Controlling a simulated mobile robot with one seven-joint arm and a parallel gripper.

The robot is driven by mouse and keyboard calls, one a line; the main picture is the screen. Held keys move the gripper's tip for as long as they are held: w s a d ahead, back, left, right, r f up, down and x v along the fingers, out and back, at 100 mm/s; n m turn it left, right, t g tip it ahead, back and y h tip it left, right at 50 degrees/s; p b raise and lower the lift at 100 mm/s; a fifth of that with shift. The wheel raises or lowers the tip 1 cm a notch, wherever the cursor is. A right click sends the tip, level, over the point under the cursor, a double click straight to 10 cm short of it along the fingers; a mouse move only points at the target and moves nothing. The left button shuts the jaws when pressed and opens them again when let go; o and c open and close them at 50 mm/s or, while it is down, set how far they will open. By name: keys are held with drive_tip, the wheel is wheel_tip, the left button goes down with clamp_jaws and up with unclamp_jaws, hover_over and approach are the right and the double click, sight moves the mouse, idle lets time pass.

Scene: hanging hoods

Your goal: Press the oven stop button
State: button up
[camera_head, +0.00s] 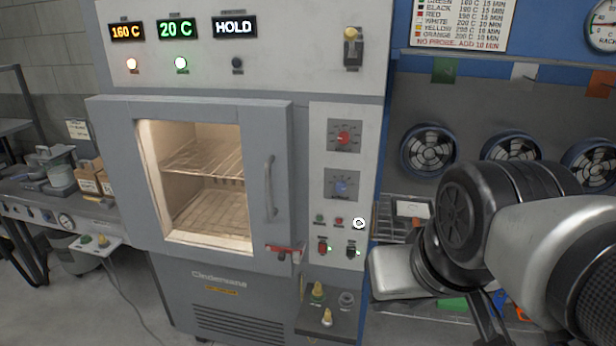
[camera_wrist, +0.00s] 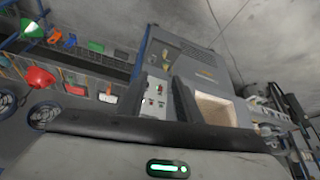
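The oven (camera_head: 290,130) is a tall grey cabinet with its windowed door shut and its inside lit.
Displays above the door read 160 C, 20 C and HOLD (camera_head: 235,27). Two switches (camera_head: 336,248) sit below the buttons. A small shelf (camera_head: 315,322) with yellow-topped knobs juts out below the panel. Round fans (camera_head: 428,150) line the right wall. A cluttered bench (camera_head: 45,205) stands left.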

clamp_jaws()
idle(1.6)
